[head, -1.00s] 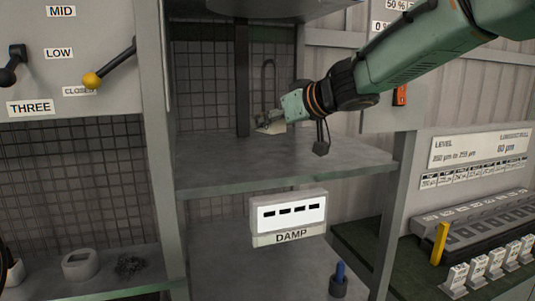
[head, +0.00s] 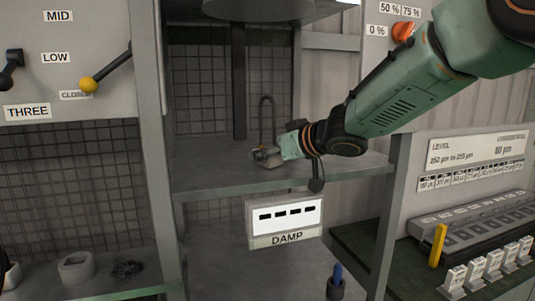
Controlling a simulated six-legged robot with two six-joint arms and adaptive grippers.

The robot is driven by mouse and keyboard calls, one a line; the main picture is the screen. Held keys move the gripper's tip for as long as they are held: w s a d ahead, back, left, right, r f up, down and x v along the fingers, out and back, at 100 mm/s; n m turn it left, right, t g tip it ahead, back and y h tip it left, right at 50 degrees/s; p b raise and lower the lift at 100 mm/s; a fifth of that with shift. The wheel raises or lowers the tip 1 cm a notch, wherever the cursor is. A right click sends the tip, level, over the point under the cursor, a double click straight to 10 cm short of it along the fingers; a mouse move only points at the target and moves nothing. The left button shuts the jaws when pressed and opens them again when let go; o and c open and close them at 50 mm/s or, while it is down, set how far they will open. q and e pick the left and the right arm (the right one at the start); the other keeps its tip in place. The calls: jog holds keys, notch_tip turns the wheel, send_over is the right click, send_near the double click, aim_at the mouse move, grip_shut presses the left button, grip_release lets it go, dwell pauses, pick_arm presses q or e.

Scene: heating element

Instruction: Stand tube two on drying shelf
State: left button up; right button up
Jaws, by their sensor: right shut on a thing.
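My right gripper (head: 275,152) reaches in from the right over the grey middle shelf (head: 215,178) and is shut on a tube (head: 266,108). The tube is a dark, thin U-shaped loop, bend upward, and looks upright. My left gripper is not in view.
The shelf's left part is clear. A green bench (head: 370,250) with a grey rack and a yellow block (head: 438,245) is at right.

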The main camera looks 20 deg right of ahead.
jog(key=shift+w+f, duration=0.2)
jog(key=o, duration=0.9)
jog(key=shift+w, duration=0.1)
jog(key=o, duration=0.3)
jog(key=shift+a, duration=0.1)
jog(key=shift+o, duration=0.5)
jog(key=shift+s+r, duration=0.15)
jog(key=shift+s, duration=0.25)
jog(key=shift+w, duration=0.25)
jog(key=shift+r, duration=0.1)
